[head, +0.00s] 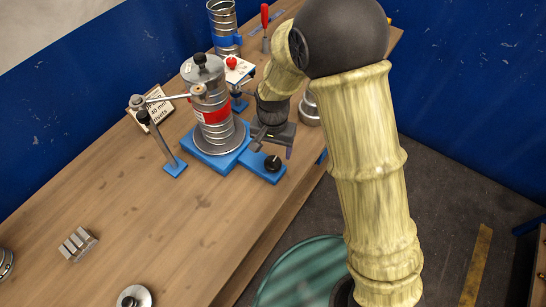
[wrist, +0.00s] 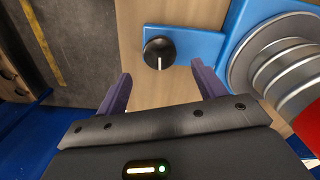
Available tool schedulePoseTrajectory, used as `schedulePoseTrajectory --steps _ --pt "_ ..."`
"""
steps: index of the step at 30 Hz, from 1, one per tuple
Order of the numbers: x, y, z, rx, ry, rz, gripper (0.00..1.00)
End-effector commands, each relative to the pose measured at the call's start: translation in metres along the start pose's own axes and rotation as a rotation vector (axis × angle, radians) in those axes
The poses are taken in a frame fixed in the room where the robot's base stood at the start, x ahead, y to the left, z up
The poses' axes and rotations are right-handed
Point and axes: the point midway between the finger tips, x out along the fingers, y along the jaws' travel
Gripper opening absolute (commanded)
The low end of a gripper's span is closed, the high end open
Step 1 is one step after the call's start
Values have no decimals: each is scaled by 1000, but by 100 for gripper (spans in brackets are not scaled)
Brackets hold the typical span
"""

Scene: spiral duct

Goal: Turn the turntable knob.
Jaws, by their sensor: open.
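The turntable knob (head: 272,162) is a small black dial on the blue base plate (head: 225,158), at its front right corner. In the wrist view the knob (wrist: 159,53) shows a white pointer line towards the bottom of the picture. The turntable (head: 226,143) carries an upright metal spiral duct (head: 214,111) with a red band. My gripper (head: 272,146) is behind the knob in the head view. In the wrist view my gripper (wrist: 163,85) is open, with purple fingers spread wide and nothing between them. The knob lies ahead of the fingertips, roughly centred, not touched.
A post with a horizontal arm (head: 163,142) stands left of the duct, near a printed sign (head: 157,105). A second duct (head: 224,27) and a red-handled tool (head: 265,22) stand behind. A metal block (head: 78,244) lies at front left. The middle of the wooden bench (head: 150,235) is clear.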

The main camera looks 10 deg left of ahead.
Motion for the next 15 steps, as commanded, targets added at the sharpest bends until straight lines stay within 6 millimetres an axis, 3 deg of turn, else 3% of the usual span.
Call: schedulePoseTrajectory --steps 9,15 --pt "48 0 1 -1 -3 2 70" --pt "61 0 0 0 -1 0 70"
